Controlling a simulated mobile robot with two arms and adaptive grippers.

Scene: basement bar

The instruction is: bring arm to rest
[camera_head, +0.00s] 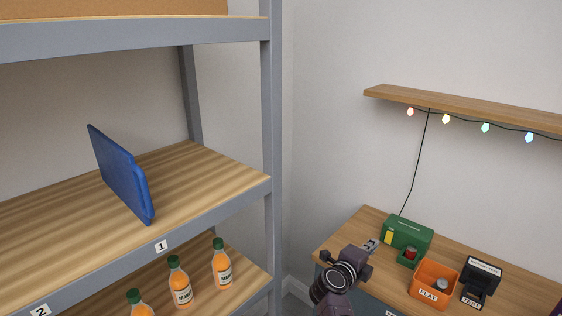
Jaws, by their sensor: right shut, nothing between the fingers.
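My right gripper (371,246) shows at the lower middle of the head view, at the end of my right arm (338,283). Its fingers are together with nothing between them. It is over the left end of the wooden counter (350,232), to the left of a green box (408,232). I cannot tell whether it touches the counter. My left gripper is not in view.
A grey shelf rack (270,120) stands at left, with a blue panel (122,178) on its middle board and orange bottles (180,283) below. An orange bin (431,277) and a black box (482,277) stand on the counter. A wall shelf (470,108) carries lights.

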